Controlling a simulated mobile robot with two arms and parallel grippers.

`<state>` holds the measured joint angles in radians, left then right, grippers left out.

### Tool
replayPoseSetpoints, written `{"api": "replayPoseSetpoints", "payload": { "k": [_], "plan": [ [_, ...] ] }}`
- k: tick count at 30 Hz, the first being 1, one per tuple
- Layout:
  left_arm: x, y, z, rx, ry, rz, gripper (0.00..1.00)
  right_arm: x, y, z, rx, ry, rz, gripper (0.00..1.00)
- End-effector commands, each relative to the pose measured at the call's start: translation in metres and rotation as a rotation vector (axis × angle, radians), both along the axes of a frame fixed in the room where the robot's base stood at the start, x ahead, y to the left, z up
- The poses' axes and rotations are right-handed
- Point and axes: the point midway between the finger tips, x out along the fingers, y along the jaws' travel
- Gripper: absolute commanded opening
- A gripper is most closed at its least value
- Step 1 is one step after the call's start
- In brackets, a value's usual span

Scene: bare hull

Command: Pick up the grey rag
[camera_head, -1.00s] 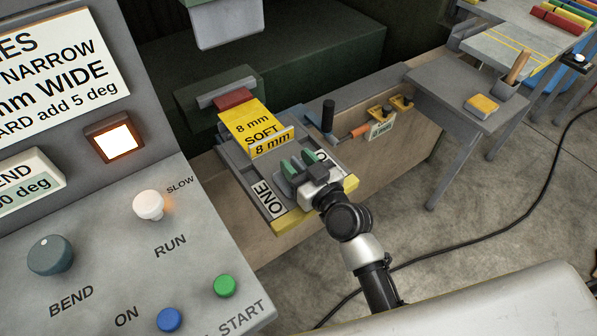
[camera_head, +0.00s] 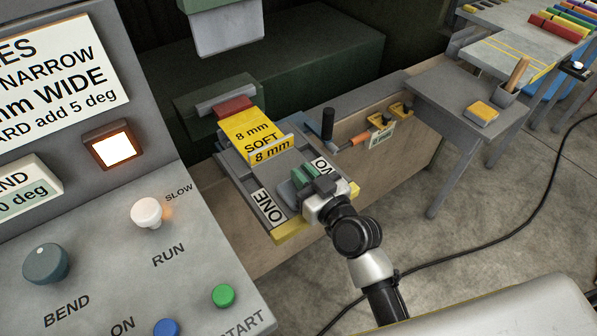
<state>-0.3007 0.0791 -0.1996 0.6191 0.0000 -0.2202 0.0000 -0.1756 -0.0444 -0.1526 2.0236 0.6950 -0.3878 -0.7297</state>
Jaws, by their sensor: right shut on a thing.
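My right gripper (camera_head: 304,177) is low over the front of a grey bed plate (camera_head: 237,183) marked ONE. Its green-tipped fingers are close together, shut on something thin. What they hold is almost wholly hidden by the fingers; the grey rag cannot be made out clearly against the grey plate. A yellow strip (camera_head: 242,128) marked "8 mm SOFT" lies just behind the gripper, apart from it. My left gripper is not in view.
A control panel (camera_head: 105,250) with knobs and buttons fills the left. A dark upright handle (camera_head: 328,124) stands right of the plate. A small grey table (camera_head: 455,98) bears a yellow block (camera_head: 481,113). A black cable (camera_head: 480,255) crosses the floor.

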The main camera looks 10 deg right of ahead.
Motion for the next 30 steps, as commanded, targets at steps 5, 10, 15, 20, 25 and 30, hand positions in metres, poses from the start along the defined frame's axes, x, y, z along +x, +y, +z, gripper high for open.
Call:
{"api": "replayPoseSetpoints", "payload": {
  "k": [5,10,15,20,25,30],
  "plan": [
    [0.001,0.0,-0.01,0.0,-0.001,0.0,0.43,-0.035,-0.014,-0.003,-0.003,0.001,0.001,0.0],
    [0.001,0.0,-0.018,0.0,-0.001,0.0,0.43,-0.069,-0.027,-0.003,-0.004,0.001,0.003,0.0],
    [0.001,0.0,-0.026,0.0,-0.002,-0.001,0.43,-0.1,-0.04,-0.002,-0.002,0.001,0.003,0.0],
    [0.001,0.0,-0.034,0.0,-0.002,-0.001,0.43,-0.126,-0.05,-0.002,-0.002,0.001,0.004,0.0],
    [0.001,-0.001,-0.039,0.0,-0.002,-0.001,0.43,-0.143,-0.058,-0.001,-0.003,0.001,0.001,0.0],
    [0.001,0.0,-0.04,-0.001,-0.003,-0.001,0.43,-0.15,-0.061,0.001,0.001,-0.001,0.001,0.0]
  ]
}}
